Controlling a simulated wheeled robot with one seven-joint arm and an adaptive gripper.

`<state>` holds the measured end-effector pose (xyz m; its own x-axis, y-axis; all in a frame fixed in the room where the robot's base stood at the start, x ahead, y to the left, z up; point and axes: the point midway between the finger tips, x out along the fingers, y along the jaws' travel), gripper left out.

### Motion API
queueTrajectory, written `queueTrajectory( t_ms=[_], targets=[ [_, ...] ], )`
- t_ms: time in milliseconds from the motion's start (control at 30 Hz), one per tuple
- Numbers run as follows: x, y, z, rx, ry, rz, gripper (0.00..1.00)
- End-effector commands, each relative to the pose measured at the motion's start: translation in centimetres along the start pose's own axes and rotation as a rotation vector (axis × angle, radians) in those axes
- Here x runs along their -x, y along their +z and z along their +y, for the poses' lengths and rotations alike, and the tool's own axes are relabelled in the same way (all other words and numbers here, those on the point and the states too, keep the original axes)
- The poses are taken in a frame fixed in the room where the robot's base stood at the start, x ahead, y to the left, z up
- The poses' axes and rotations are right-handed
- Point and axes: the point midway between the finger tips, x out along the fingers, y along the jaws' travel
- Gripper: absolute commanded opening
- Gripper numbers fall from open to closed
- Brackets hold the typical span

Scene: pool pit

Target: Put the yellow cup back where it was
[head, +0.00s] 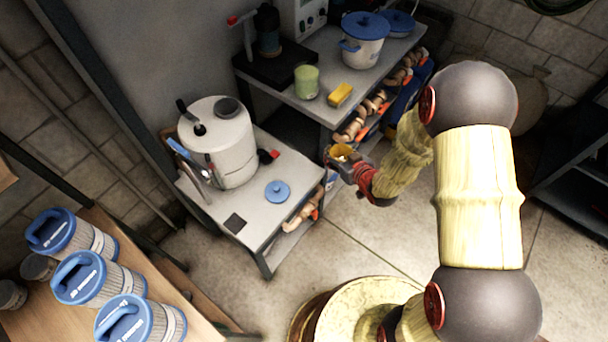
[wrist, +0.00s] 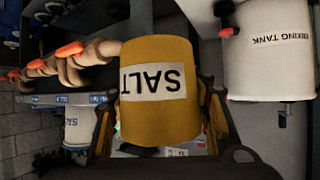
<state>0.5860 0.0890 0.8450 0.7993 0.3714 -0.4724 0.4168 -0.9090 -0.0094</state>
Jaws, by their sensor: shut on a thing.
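The yellow cup (wrist: 158,112) has a white label reading SALT, which appears upside down in the wrist view. My gripper (wrist: 160,120) is shut on it, with a dark finger on each side of its body. In the head view the cup (head: 340,152) is small at the end of my arm. My gripper (head: 347,163) holds it in the air, off the right end of the low white table (head: 222,204) and in front of the taller bench. The cup's far side is hidden.
The taller bench (head: 325,109) bears a green cup (head: 306,82), a yellow block (head: 340,94) and a blue-lidded pot (head: 363,45). Table space around the blue lid is clear.

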Motion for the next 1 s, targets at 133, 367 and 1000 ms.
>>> queueTrajectory(
  t_ms=[133, 367, 1000],
  targets=[
    [-1.7, 3.9, -4.0, 0.072, -0.148, -0.001, 0.15],
    [-2.9, 5.6, -6.4, 0.12, -0.235, 0.004, 0.15],
    [-16.7, 7.1, -5.3, 0.119, -0.234, 0.002, 0.15]
  ],
)
